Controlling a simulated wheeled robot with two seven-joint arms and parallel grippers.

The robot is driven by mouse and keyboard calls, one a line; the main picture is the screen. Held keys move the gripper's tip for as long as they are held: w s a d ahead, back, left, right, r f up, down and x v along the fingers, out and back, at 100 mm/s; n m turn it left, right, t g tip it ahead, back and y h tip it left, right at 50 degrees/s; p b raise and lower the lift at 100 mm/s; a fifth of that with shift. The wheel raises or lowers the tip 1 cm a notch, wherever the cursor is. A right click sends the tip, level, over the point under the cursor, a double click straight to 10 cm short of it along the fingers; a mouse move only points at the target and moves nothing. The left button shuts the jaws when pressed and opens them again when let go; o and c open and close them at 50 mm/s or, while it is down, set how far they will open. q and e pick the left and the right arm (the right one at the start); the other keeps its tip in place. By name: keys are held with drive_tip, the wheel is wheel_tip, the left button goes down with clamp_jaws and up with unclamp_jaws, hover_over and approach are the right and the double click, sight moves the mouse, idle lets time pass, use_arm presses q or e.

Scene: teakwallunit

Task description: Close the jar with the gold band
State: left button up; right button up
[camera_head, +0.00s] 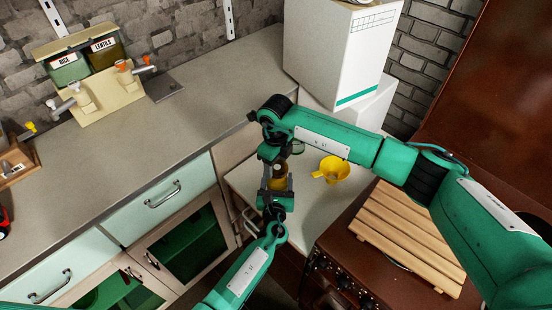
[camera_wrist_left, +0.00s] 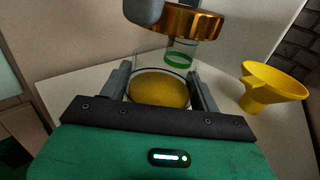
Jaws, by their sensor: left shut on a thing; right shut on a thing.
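The glass jar (camera_wrist_left: 158,90) with yellow contents stands between the fingers of my left gripper (camera_wrist_left: 160,78), which is shut on it. In the head view the jar (camera_head: 279,172) shows small above the small counter. A lid with a gold band (camera_wrist_left: 180,20) is above the jar's open mouth in the left wrist view, a little to the right and apart from it.
A yellow funnel (camera_head: 333,169) stands on the pale counter just right of the jar. A slatted wooden board (camera_head: 405,238) lies on the brown stove. A tall white box (camera_head: 335,55) stands behind. The long grey counter (camera_head: 150,140) at left is largely clear.

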sight(276, 166)
idle(0.5)
drive_tip(key=shift+f, duration=0.9)
drive_tip(key=shift+f, duration=0.6)
